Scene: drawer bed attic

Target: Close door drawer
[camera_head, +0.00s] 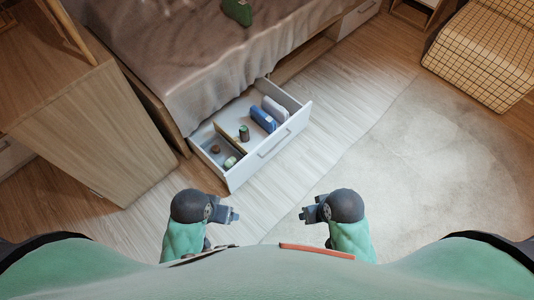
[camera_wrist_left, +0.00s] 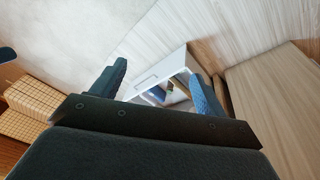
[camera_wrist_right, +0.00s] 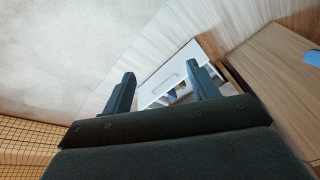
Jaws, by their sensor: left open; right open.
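A white drawer (camera_head: 270,150) is pulled out from under the bed (camera_head: 190,60) in the head view. It holds blue and grey folded items, a small dark jar, and other small items behind a divider. Its front panel with a long handle (camera_head: 275,143) faces me. My left gripper (camera_head: 234,215) is open and empty, below the drawer's left corner in the picture and apart from it. My right gripper (camera_head: 304,214) is open and empty, to the right and apart from the drawer. The drawer also shows between the fingers in the left wrist view (camera_wrist_left: 158,72) and right wrist view (camera_wrist_right: 168,78).
A wooden cabinet (camera_head: 95,125) stands left of the bed. A checkered pouf (camera_head: 490,55) is at the far right. A pale round rug (camera_head: 420,170) covers the floor on the right. Floor between my grippers and the drawer is clear. A green item (camera_head: 238,12) lies on the bed.

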